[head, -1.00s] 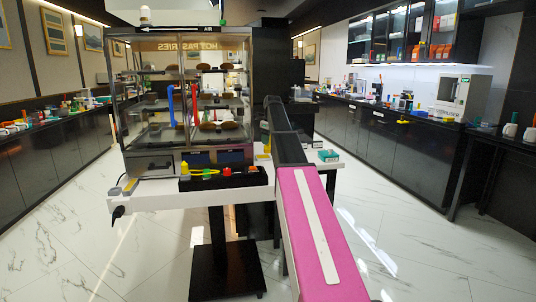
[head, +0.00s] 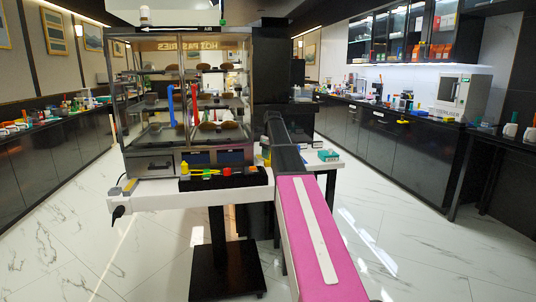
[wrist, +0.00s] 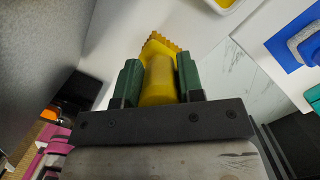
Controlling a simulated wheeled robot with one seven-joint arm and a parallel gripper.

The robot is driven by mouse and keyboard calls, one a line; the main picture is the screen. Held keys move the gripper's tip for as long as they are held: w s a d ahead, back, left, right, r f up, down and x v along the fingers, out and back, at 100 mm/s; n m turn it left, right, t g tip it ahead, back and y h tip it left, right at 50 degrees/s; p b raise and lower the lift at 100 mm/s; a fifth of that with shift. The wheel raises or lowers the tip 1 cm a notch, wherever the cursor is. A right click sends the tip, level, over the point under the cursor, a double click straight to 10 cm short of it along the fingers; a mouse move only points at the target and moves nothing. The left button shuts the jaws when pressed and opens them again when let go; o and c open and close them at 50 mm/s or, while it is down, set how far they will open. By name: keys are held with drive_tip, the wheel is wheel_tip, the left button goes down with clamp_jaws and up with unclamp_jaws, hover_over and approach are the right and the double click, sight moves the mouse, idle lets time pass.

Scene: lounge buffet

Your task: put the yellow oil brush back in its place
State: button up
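The yellow oil brush (wrist: 160,80) is between the two green-padded fingers of my gripper (wrist: 157,82) in the wrist view. The fingers press on both sides of its yellow body, and its toothed yellow end points up the picture, away from the gripper. In the head view a small yellow patch (head: 266,155) shows beside the far end of my arm and looks like the brush. My gripper is mostly hidden there behind the arm. The brush's place cannot be made out for sure.
A glass pastry cabinet (head: 188,100) stands on the white table (head: 150,198). A black tray (head: 225,183) with small coloured things lies at its front. A teal box (head: 328,155) is to the right. The wrist view shows a yellow-rimmed white container (wrist: 228,6) and a blue mat (wrist: 285,42).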

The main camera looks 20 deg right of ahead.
drive_tip(key=o, duration=0.3)
drive_tip(key=shift+o, duration=0.2)
drive_tip(key=r, duration=0.4)
drive_tip(key=s+r, duration=0.1)
drive_tip(key=r, duration=0.2)
drive_tip(key=d+r, duration=0.1)
drive_tip(key=r, duration=0.3)
drive_tip(key=shift+s+r, duration=0.15)
drive_tip(key=shift+r, duration=0.45)
drive_tip(key=shift+s, duration=0.1)
